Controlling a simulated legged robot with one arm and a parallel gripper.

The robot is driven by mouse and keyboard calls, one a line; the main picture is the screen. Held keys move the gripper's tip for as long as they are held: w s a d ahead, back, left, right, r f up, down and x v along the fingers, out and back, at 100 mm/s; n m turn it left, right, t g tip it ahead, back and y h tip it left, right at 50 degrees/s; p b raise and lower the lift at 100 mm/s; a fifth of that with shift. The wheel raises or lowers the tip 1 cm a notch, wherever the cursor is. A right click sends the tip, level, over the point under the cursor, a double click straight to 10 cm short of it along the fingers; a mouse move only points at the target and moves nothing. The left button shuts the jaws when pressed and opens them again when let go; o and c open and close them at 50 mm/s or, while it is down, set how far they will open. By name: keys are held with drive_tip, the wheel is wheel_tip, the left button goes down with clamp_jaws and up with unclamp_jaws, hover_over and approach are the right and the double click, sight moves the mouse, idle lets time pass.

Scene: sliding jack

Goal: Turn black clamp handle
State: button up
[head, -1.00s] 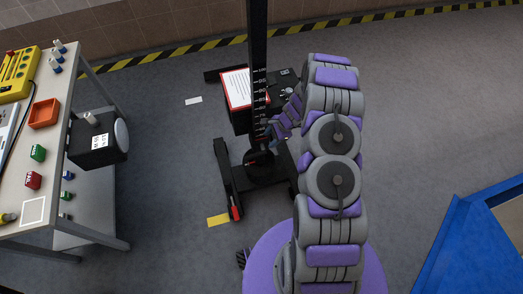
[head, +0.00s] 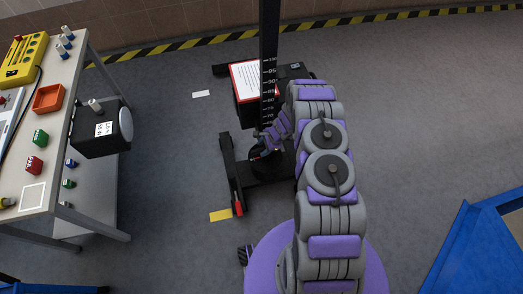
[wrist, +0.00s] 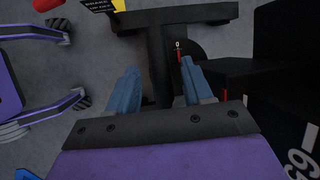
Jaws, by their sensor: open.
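The black sliding jack stands on the floor in the head view. Its upright column (head: 268,60) carries white scale marks, and its base (head: 240,185) lies on the floor. My gripper (head: 264,140) is low beside the column, partly hidden by the column and my arm. In the wrist view my gripper (wrist: 160,92) is open, its two blue fingers apart with a black bar (wrist: 158,60) of the jack showing beyond and between them. A black disc (wrist: 188,55) with a red mark and a zero lies past the right finger. I cannot make out the black clamp handle clearly.
A workbench (head: 45,175) stands left, blue frame (head: 475,240) right.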

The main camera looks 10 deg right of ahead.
drive_tip(key=shift+x, duration=1.05)
drive_tip(key=shift+c, duration=0.5)
clamp_jaws()
